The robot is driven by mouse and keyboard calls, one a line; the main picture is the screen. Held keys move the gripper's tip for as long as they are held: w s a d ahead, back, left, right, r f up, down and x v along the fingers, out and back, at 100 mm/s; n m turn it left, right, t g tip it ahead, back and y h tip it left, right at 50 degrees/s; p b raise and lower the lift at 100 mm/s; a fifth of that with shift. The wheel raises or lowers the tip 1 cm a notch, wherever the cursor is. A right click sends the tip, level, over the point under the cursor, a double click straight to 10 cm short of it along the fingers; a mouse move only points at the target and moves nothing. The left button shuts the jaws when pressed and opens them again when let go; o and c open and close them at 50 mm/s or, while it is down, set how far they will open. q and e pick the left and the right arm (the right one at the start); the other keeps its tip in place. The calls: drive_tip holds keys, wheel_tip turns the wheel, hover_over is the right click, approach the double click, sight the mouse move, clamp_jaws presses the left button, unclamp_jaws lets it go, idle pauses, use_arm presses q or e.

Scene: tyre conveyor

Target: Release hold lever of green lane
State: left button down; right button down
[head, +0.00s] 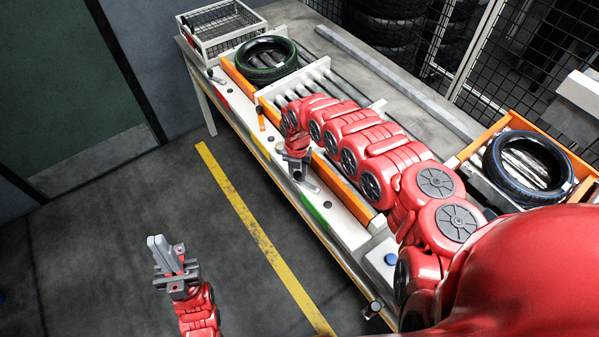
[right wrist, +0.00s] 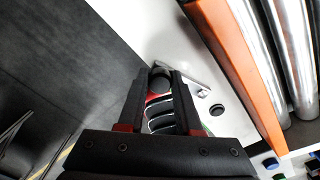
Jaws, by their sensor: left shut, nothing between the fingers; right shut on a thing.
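My right gripper (head: 298,165) is down at the front white panel of the conveyor bench, shut on a hold lever. In the right wrist view the fingers (right wrist: 161,88) close around the lever's dark round knob (right wrist: 160,77), and a light metal bar (right wrist: 196,78) shows beside it. The fingers hide part of the lever. A green strip (head: 316,214) marks the panel near this gripper, towards the bench's near end. My left gripper (head: 172,266) is shut and empty over the floor, apart from the bench.
A green-striped tyre (head: 266,60) lies at the bench's far end, beside a wire basket (head: 222,27). A blue-striped tyre (head: 490,168) lies in an orange-edged holder at right. A blue button (head: 390,259) is at the near end. The floor around the yellow line (head: 243,211) is clear.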

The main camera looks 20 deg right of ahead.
drive_tip(key=shift+s+a, duration=0.1)
idle(0.4)
drive_tip(key=c, duration=0.6)
unclamp_jaws()
drive_tip(key=shift+r, duration=0.15)
wheel_tip(320, 180, up, 17)
drive_tip(key=b, duration=0.3)
